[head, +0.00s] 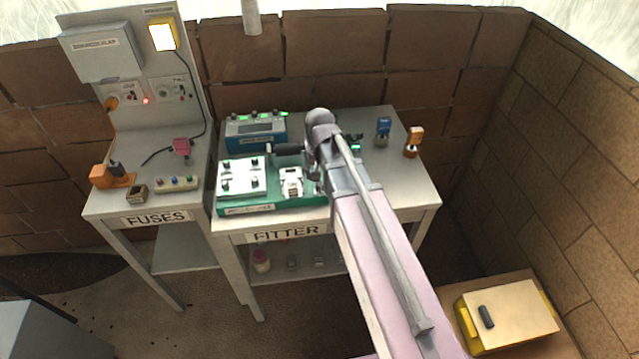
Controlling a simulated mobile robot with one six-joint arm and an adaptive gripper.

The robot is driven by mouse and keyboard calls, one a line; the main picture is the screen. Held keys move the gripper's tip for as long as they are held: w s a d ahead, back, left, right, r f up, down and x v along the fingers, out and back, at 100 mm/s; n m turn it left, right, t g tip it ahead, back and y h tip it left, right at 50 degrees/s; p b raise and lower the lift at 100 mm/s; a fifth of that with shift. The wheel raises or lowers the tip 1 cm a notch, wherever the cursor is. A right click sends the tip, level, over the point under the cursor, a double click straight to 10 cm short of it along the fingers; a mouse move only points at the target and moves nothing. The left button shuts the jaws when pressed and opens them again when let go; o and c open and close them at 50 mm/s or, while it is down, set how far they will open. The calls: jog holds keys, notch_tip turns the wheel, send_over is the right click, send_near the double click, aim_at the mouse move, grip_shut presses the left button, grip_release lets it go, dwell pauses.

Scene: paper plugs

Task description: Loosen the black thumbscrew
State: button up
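A green fixture (290,208) sits on the table marked FITTER, with a white plate (241,176) on its left part. Several small dark knobs stand near the plate's corners, and one of them (226,186) is at its front left. They may be thumbscrews, but they are too small to tell which one is the black thumbscrew. My arm reaches in from the lower right. My gripper (275,150) appears as a dark shape pointing left, behind and right of the plate. Its fingers are too small and dark to read. My arm hides the fixture's right side.
A blue box (255,134) with green lights stands behind the fixture. Blue (383,131) and orange (413,141) plug-like parts stand at the table's back right. The FUSES table (110,205) at left holds a grey panel (165,110) and small parts. A yellow-sided box (511,318) is low at right.

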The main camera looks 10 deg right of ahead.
aim_at(320, 185)
jog(key=m, duration=0.4)
jog(key=shift+m, duration=2.2)
jog(key=shift+f, duration=0.25)
jog(key=shift+f+b, duration=1.75)
jog(key=shift+b, duration=0.25)
grip_shut()
